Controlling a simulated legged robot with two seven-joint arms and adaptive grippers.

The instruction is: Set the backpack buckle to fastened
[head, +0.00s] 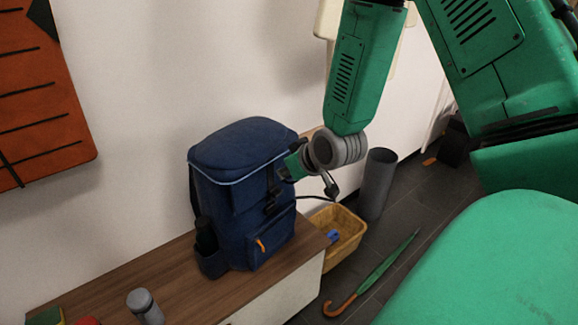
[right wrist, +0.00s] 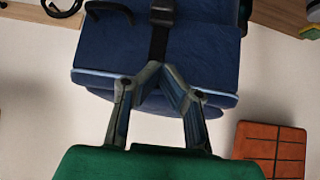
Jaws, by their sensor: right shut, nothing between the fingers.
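The blue backpack (head: 240,190) stands upright on a wooden bench. A black strap (right wrist: 158,45) runs down its front in the right wrist view, with a black buckle part (right wrist: 163,12) at the top edge of that view. Black buckle hardware also shows on the backpack's front in the head view (head: 272,197), small and partly dark. I cannot tell whether the buckle halves are joined. My right gripper (right wrist: 158,72) is shut and empty, its fingertips together over the lower end of the strap. In the head view it is at the backpack's upper right side. My left gripper is not in view.
The bench top (head: 150,268) carries a grey bottle (head: 145,306) at the front left. On the floor beyond stand a yellow basket (head: 340,228) and a grey bin (head: 376,185). A green umbrella (head: 378,268) lies on the floor. A white wall is behind the backpack.

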